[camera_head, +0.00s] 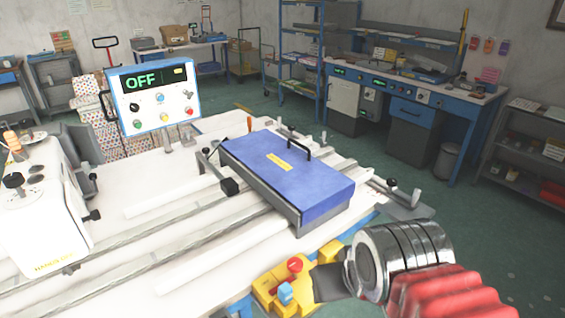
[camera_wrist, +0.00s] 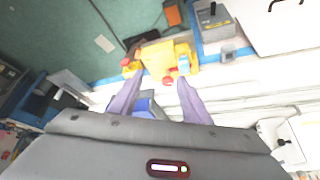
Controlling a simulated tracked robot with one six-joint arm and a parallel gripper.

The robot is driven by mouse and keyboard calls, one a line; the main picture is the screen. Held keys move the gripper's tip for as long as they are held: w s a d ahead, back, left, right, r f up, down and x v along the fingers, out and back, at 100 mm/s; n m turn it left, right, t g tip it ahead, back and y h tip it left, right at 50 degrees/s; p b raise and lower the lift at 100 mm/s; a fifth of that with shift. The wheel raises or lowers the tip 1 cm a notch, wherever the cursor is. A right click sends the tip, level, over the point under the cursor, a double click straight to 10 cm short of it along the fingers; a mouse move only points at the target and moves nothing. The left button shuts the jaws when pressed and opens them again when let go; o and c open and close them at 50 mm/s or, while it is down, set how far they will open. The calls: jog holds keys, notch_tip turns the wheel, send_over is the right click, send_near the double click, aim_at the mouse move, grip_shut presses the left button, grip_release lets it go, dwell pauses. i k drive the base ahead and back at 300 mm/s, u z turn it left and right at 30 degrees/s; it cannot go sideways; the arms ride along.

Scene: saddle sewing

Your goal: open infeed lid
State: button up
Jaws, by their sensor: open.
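The infeed lid (camera_head: 285,170) is a blue rectangular lid on a grey box on the white machine bed in the head view. It lies flat and closed. A black bar handle (camera_head: 299,146) stands on its far edge, and a yellow label is on its top. My gripper (camera_wrist: 159,77) is open and empty in the wrist view, its two purple fingers spread apart. In the head view my arm is at the lower right, in front of and to the right of the lid, apart from it. A small blue patch shows between the finger bases; I cannot tell what it is.
A yellow control box (camera_head: 268,284) with red and blue buttons is at the bed's front edge, close to my arm. A panel reading OFF (camera_head: 153,97) stands behind the bed. A white sewing machine head (camera_head: 35,225) is at left. Black knobs and rails flank the lid.

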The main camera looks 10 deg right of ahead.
aim_at(313, 186)
jog(key=z, duration=0.6)
jog(key=k, duration=0.75)
jog(key=z, duration=0.9)
jog(key=k, duration=0.6)
jog(key=z, duration=0.35)
jog(key=i, duration=0.6)
jog(key=u, duration=0.45)
jog(key=i, duration=0.7)
jog(key=u, duration=1.05)
jog(key=i, duration=1)
jog(key=u, duration=0.55)
